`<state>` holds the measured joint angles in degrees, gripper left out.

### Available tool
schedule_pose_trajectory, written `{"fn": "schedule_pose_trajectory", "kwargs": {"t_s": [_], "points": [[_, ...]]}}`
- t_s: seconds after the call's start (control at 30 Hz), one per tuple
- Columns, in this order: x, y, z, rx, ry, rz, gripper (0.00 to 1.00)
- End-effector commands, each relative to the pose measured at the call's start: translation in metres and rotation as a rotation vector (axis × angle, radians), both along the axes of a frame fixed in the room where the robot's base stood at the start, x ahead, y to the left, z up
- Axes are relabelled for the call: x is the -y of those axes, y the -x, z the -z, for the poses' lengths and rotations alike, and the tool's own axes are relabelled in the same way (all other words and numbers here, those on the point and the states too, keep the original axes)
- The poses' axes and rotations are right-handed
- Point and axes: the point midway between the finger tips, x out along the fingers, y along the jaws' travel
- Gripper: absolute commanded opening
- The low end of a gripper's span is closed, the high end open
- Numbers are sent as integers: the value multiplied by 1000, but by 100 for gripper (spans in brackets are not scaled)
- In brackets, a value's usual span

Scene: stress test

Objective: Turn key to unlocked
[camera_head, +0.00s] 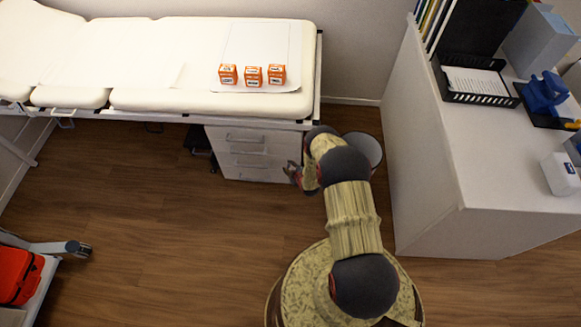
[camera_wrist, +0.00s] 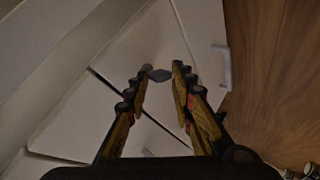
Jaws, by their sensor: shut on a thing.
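The white drawer cabinet (camera_head: 231,160) stands under the examination couch, with its drawers closed. In the wrist view its front (camera_wrist: 130,40) looks tilted. A small dark key (camera_wrist: 160,75) shows at the cabinet front, between my fingertips. My gripper (camera_wrist: 161,72) is shut on the key. In the head view my gripper (camera_head: 293,172) is at the right side of the cabinet front, partly hidden by my arm, and the key cannot be made out there. The lock face is hidden, and I cannot tell how the key is turned in it.
The couch (camera_head: 160,100) overhangs the cabinet and bears several orange-and-white boxes (camera_head: 253,76). A light bin (camera_head: 366,146) stands close to the right of my arm. A white desk (camera_head: 430,180) is further right. The wooden floor (camera_head: 180,240) in front is mostly clear.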

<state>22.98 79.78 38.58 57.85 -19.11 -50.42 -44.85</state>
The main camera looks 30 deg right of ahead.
Motion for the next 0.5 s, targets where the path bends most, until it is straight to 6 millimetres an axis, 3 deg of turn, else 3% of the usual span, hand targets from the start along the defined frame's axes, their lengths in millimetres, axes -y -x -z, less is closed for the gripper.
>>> {"fn": "schedule_pose_trajectory", "kwargs": {"t_s": [0.5], "points": [[-9,-5,1,-242,359,-2,0]]}}
